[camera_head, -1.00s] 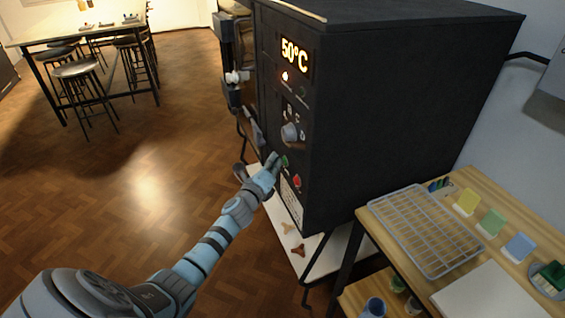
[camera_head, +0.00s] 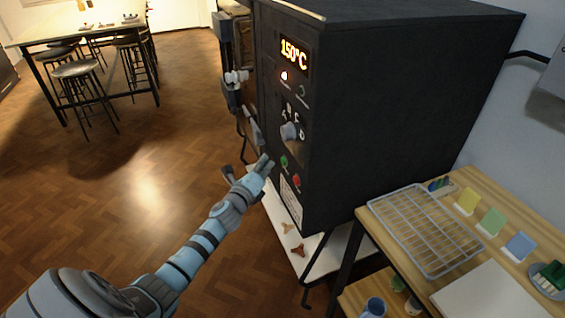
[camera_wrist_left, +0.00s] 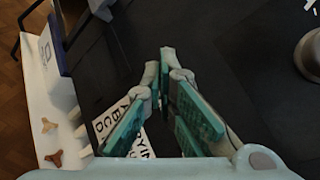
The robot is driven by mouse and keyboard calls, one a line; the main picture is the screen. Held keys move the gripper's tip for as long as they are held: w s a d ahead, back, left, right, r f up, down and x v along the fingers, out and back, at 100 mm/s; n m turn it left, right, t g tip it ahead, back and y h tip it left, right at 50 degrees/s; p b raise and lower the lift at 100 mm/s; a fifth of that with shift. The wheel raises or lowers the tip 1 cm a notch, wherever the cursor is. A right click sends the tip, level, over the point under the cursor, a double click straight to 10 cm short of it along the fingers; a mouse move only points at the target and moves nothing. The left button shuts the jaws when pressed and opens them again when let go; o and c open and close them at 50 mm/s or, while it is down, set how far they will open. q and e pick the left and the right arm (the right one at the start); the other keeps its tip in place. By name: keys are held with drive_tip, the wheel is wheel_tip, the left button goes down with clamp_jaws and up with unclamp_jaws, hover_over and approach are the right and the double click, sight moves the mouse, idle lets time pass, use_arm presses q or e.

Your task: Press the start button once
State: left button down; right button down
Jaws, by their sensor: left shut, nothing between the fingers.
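The kiln (camera_head: 390,110) is a dark box with a control panel on its front. The green button (camera_head: 284,161) sits low on the panel, left of the red button (camera_head: 297,181). The dial (camera_head: 290,131) is above them. The display (camera_head: 293,54) reads 150°C and a small orange light (camera_head: 284,76) glows below it. My left gripper (camera_head: 268,162) is shut and empty, a little left of the green button and apart from it. In the left wrist view its fingertips (camera_wrist_left: 167,58) point at the dark panel; the green button is not visible there. My right gripper is not in view.
A wooden table (camera_head: 460,185) with a wire rack (camera_head: 425,230) and colored sample tiles stands at the right. A white shelf (camera_head: 325,262) with small stilts lies under the kiln. Open floor (camera_head: 150,190) is at the left; stools (camera_head: 85,75) stand farther back.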

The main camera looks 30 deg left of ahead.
use_arm(q)
drive_tip(key=s+a, duration=0.1)
drive_tip(key=s+a+b, duration=0.1)
drive_tip(key=s, duration=0.1)
drive_tip(key=shift+s+a, duration=0.1)
idle(0.8)
drive_tip(key=s+f+n+g, duration=0.3)
drive_tip(key=s+f+n, duration=0.25)
drive_tip(key=f, duration=0.35)
drive_tip(key=s+f+n+g, duration=0.2)
drive_tip(key=s+f+n, duration=0.3)
drive_tip(key=f, duration=0.5)
drive_tip(key=s+f+n+g, duration=0.35)
drive_tip(key=f+n, duration=0.25)
drive_tip(key=f, duration=0.3)
drive_tip(key=s+d+f+n+g, duration=0.2)
drive_tip(key=s+d+f, duration=0.3)
drive_tip(key=s, duration=0.6)
drive_tip(key=s+d+f+n+g+h, duration=0.1)
drive_tip(key=s+d+f, duration=0.5)
drive_tip(key=s, duration=0.6)
drive_tip(key=s+d+f+n+g+h, duration=0.1)
drive_tip(key=s+d+f+n+g, duration=0.3)
drive_tip(key=s, duration=0.7)
wheel_tip(320, 180, down, 3)
drive_tip(key=shift+s+d+r, duration=0.2)
drive_tip(key=shift+d, duration=0.55)
